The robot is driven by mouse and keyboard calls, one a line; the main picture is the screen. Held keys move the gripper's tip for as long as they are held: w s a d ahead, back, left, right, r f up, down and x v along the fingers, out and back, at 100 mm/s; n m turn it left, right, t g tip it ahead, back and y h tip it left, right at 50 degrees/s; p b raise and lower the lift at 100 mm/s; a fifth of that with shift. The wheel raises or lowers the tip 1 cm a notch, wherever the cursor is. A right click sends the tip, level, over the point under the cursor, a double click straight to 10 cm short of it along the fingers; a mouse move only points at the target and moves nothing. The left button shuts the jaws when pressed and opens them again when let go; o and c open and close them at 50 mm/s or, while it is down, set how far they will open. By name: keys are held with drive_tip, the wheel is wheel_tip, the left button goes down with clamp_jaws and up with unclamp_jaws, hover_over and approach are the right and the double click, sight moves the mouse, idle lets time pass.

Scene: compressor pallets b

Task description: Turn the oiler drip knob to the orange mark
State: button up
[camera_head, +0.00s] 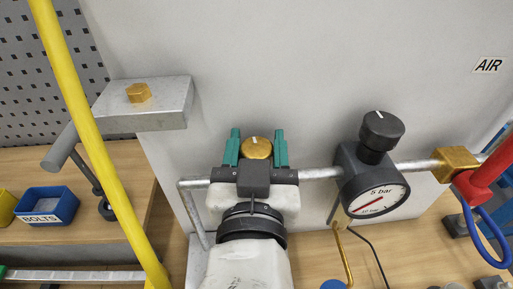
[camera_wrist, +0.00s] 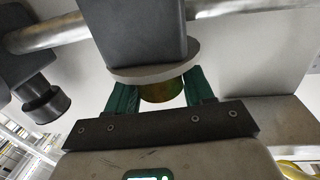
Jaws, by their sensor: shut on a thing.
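The brass oiler drip knob (camera_head: 257,148) sits near the middle of the head view, with a short pale line on its top. My gripper (camera_head: 257,152) reaches it from below in the picture, with one green finger on each side, shut on the knob. In the wrist view the knob (camera_wrist: 162,88) shows between the green fingers, beside a pale disc (camera_wrist: 155,66) and a dark grey block (camera_wrist: 135,30). I cannot make out an orange mark in either view. My gripper body hides part of the oiler.
A metal pipe (camera_head: 320,173) runs right to a gauge (camera_head: 376,198) with a black knob (camera_head: 382,129) above it. A brass fitting (camera_head: 456,164) and red handle (camera_head: 487,183) are farther right. A yellow pole (camera_head: 76,100) and metal bracket (camera_head: 150,105) stand left.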

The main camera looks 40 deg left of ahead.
drive_tip(key=shift+f+m+t+h+b, duration=0.1)
drive_tip(key=shift+m+t+h+b, duration=0.6)
drive_tip(key=shift+h, duration=0.4)
drive_tip(key=o, duration=1)
drive_tip(key=shift+c, duration=0.2)
drive_tip(key=shift+s, duration=0.1)
drive_tip(key=b+v, duration=0.1)
drive_tip(key=v, duration=0.9)
drive_tip(key=shift+s+d+b, duration=0.2)
drive_tip(key=shift+d+b, duration=0.05)
drive_tip(key=shift+b, duration=0.1)
